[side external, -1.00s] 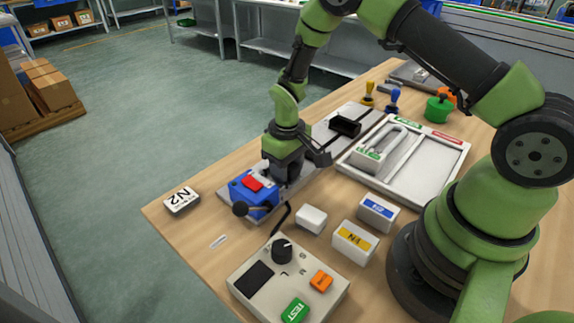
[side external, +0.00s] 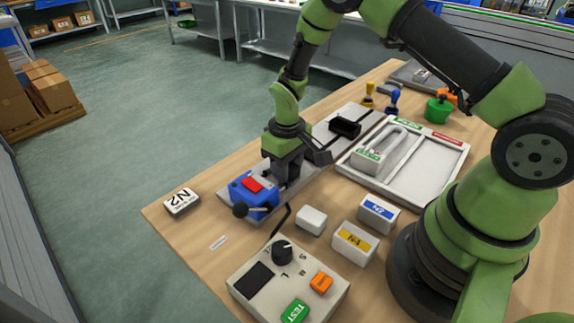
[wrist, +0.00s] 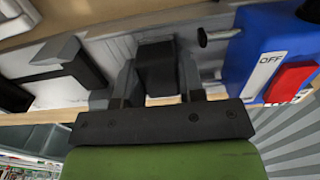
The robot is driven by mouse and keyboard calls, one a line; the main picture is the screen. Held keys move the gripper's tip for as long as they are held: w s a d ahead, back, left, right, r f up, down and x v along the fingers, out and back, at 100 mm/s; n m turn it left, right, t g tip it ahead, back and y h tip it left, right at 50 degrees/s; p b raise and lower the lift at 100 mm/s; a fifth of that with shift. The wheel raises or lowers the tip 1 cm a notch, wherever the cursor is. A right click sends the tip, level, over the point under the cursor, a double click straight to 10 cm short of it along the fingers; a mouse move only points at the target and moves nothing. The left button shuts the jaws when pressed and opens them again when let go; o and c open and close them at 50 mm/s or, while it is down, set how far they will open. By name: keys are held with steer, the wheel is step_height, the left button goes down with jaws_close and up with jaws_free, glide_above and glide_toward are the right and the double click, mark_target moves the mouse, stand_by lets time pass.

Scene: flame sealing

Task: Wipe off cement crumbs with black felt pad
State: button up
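My gripper (wrist: 157,80) is pointed down over the metal base plate (side external: 318,143), right behind the blue clamp unit. In the wrist view a black block, which looks like the felt pad (wrist: 155,66), sits between the two fingers with a finger against each side. In the side view the pad cannot be told apart from the dark gripper (side external: 288,170). The blue unit (side external: 249,200) has a red block on top and a black knob at its side; the wrist view shows its OFF label (wrist: 270,62). I cannot make out cement crumbs; the gripper covers part of the plate.
A black open holder (side external: 345,127) stands farther back on the plate. A white divided tray (side external: 440,177) holding a U-shaped piece lies to the right. White blocks (side external: 355,243) and a tester box (side external: 262,303) are in front.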

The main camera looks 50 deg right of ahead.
steer(key=shift+a, duration=0.1)
steer(key=shift+c, duration=0.2)
steer(key=shift+a, duration=0.8)
steer(key=shift+d, duration=0.15)
steer(key=shift+d+f, duration=0.15)
steer(key=shift+d, duration=1.1)
steer(key=shift+s+a, duration=0.1)
steer(key=shift+s, duration=0.1)
steer(key=shift+w+a, duration=0.1)
steer(key=shift+a, duration=1.2)
